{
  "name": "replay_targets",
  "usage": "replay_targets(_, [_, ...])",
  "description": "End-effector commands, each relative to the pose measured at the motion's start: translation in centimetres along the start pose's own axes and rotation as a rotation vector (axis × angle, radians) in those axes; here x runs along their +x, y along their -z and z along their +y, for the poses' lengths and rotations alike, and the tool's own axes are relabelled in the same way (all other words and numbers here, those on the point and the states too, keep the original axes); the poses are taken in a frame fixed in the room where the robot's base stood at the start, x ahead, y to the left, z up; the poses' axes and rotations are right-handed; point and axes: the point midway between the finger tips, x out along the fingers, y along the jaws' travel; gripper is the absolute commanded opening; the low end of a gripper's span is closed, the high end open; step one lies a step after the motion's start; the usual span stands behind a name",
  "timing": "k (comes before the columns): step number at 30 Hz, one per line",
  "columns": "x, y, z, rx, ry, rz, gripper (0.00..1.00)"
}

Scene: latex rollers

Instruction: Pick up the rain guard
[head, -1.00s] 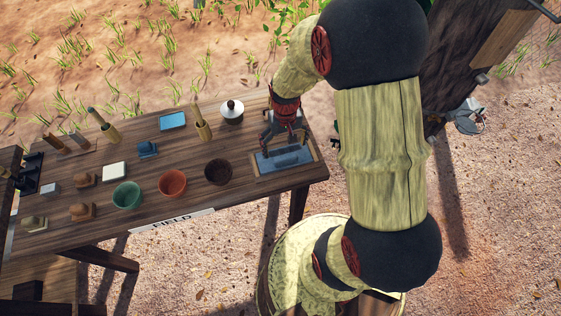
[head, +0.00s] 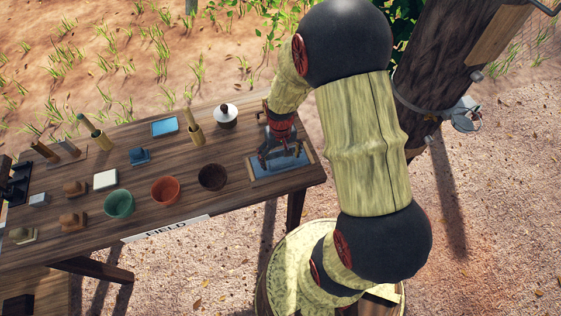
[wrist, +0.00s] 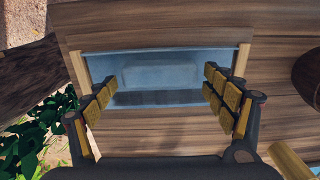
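A flat, translucent blue sheet with a wooden strip at each end, which looks like the rain guard (head: 277,173), lies on the right end of the table. In the wrist view the rain guard (wrist: 108,66) spans the space ahead of my gripper, with a paler raised block-like shape in its middle. My gripper (head: 280,159) is over it, pointing down. In the wrist view my gripper (wrist: 157,84) is open, with its padded fingers wide apart and nothing between them. Whether the fingertips touch the sheet is unclear.
A dark brown bowl (head: 212,177), an orange bowl (head: 165,190) and a green bowl (head: 118,204) stand left of the sheet. A white, dark-topped round pot (head: 226,117) is behind. A tree trunk (head: 432,75) rises at the right. Several small items fill the table's left.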

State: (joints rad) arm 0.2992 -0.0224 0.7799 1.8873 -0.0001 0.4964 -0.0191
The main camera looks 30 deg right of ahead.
Motion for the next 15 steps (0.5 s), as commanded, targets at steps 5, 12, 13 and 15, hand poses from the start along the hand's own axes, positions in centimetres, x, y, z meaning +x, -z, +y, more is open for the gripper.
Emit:
replay_targets(5, [0.0, -0.01, 0.0, 0.0, 0.0, 0.0, 0.71])
replay_targets(12, [-0.01, -0.01, 0.0, 0.0, 0.0, 0.0, 0.58])
replay_targets(13, [-0.01, -0.01, 0.0, 0.0, 0.0, 0.0, 0.56])
replay_targets(15, [-0.01, -0.02, 0.0, 0.0, 0.0, 0.0, 0.52])
